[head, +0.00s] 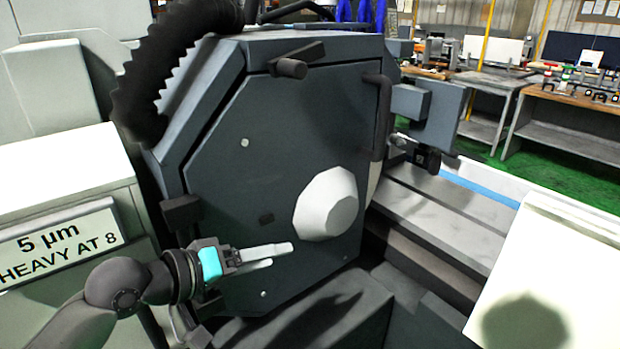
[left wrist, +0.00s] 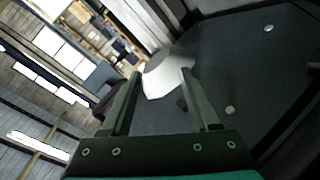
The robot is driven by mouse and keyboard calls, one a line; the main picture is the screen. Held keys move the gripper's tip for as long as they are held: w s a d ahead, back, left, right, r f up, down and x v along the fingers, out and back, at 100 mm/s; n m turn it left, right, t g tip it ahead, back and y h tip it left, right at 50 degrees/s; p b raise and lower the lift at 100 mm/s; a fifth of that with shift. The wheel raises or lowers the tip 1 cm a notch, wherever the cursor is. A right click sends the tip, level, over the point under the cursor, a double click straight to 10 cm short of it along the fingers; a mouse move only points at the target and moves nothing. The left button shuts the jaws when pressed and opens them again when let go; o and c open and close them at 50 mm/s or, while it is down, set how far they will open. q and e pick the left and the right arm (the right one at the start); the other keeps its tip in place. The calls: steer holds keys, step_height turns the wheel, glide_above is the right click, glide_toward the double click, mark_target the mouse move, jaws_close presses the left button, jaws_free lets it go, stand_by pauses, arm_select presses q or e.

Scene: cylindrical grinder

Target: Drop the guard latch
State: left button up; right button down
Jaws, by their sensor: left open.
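The large dark grey guard (head: 270,150) of the grinder stands closed-looking in the middle of the head view. Near its top edge is a dark bar with a round knob (head: 289,68), which looks like the guard latch; the bar slopes up to the right. My left gripper (head: 282,255) is low in front of the guard, well below the bar, pointing right. Its two fingers are apart with nothing between them. The left wrist view shows both open fingers (left wrist: 160,76) with the guard face (left wrist: 240,75) beyond. The latch cannot be made out there. My right gripper is not in view.
A vertical grab handle (head: 380,112) is at the guard's right edge. A ribbed black hose (head: 160,75) hangs at upper left. A sign panel (head: 60,245) is at left.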

arm_select(q)
step_height(320, 180, up, 14)
steer(key=w+a+n+h, duration=0.2)
steer(key=n+h, duration=0.1)
steer(key=n+t+h+p, duration=0.1)
steer(key=n+t, duration=0.1)
steer(key=n, duration=0.2)
glide_toward(305, 66)
steer(key=a, duration=0.2)
steer(key=a+f, duration=0.1)
steer(key=shift+s+a, duration=0.2)
steer(key=shift+s, duration=0.1)
steer(key=shift+w+d+r+p, duration=0.15)
steer(key=shift+w+d+p, duration=0.15)
steer(key=shift+d+p, duration=0.1)
steer(key=p+x, duration=0.2)
steer(key=x, duration=0.4)
steer(key=p+x, duration=0.2)
steer(key=x, duration=0.5)
steer(key=shift+d+r, duration=0.15)
steer(key=shift+r, duration=0.1)
steer(key=shift+w+d, duration=0.3)
steer(key=shift+d, duration=0.1)
steer(key=shift+c, duration=0.4)
steer(key=shift+f, duration=0.1)
jaws_close()
